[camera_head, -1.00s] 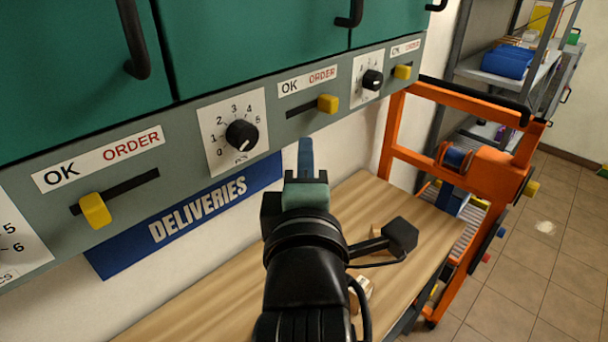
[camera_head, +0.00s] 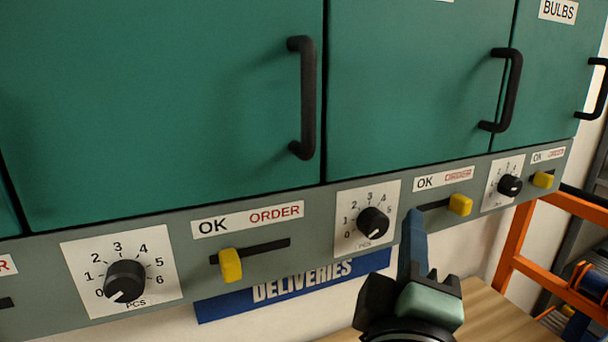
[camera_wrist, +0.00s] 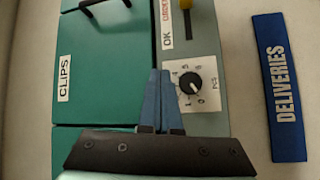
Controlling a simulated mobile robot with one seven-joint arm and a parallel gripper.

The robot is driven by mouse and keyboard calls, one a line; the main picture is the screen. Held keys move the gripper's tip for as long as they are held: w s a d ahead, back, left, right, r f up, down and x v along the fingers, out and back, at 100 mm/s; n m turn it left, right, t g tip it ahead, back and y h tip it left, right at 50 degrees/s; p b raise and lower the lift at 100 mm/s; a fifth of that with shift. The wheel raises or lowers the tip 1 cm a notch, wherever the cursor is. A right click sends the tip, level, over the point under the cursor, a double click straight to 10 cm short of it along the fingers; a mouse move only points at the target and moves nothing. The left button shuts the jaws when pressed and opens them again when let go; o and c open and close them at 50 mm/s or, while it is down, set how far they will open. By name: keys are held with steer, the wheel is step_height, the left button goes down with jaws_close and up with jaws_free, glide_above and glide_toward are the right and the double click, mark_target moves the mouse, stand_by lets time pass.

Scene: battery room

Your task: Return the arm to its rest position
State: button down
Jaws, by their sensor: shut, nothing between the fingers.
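My gripper (camera_head: 414,222) shows at the lower right of the head view, its blue fingers pointing up and away toward the grey control strip. In the wrist view its two blue fingers (camera_wrist: 160,95) lie side by side, shut with nothing between them. They overlap the edge between a green door marked CLIPS (camera_wrist: 100,98) and the grey strip, beside a black dial (camera_wrist: 190,84). I cannot tell the exact gap between the fingertips and the strip. Most of my arm is outside the head view.
Green cupboards with black handles (camera_head: 303,98) fill the upper head view. Below them the grey strip carries dials (camera_head: 124,281) and yellow sliders (camera_head: 231,265). A blue DELIVERIES sign (camera_head: 225,306) hangs underneath. A wooden tabletop (camera_head: 492,318) and an orange frame (camera_head: 512,250) stand at right.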

steer(key=s+a+r+m+t+y+b, duration=0.1)
steer(key=s+a+r+m+t+y, duration=0.2)
steer(key=r, duration=0.6)
steer(key=s+a+r+m+t+y+b, duration=0.1)
steer(key=s+a+r+m+t+y, duration=0.2)
steer(key=a+r+m+t, duration=0.3)
steer(key=s+a+r+m, duration=0.1)
steer(key=a+r, duration=0.2)
steer(key=a, duration=0.1)
steer(key=shift+m+y, duration=0.4)
